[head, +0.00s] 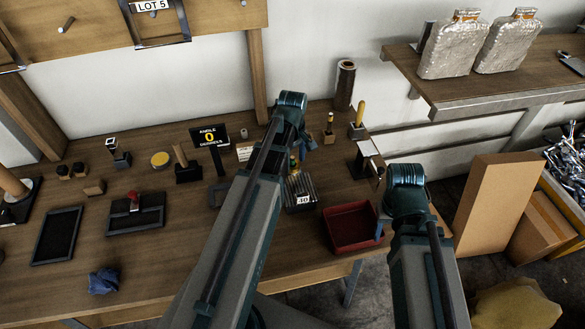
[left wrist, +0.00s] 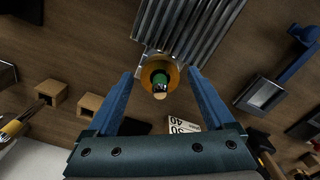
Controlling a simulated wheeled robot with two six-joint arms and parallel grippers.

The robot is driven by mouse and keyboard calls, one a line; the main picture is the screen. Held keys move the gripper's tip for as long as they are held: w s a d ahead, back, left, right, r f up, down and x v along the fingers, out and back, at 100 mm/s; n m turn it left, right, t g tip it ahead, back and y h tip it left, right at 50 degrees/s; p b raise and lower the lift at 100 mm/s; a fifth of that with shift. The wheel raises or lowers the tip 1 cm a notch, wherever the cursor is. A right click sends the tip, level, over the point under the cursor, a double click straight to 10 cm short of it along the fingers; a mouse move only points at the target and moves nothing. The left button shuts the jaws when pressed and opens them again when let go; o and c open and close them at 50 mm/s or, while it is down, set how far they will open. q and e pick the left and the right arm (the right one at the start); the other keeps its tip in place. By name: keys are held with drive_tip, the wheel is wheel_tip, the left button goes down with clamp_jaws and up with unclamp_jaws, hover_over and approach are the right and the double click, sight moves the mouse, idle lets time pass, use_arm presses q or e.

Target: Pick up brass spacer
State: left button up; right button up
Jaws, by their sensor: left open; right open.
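The brass spacer (left wrist: 147,77) shows in the left wrist view as a round brass-coloured piece around something green and dark. It sits beside a ribbed grey metal block (left wrist: 190,28). My left gripper (left wrist: 160,76) is open, with one blue finger to each side of the spacer in the picture. I cannot tell whether the fingers are level with it, and no contact shows. In the head view my left gripper (head: 300,148) is over the table and its arm hides part of the scene. My right gripper (head: 384,214) is mostly hidden by its own wrist, near a red bin.
The red bin (head: 335,243) stands at the table's right front edge. The ribbed block (head: 300,190) has a number label. Upright tools in wooden blocks (head: 329,138) stand behind. A black sign (head: 210,136) and a dark tray (head: 57,235) are to the left.

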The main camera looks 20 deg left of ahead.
use_arm(q)
clamp_jaws()
drive_tip(key=shift+r, duration=0.1)
use_arm(e)
drive_tip(key=shift+r, duration=0.1)
use_arm(q)
wheel_tip(320, 180, up, 10)
drive_tip(key=p, duration=1)
use_arm(e)
wheel_tip(320, 180, up, 10)
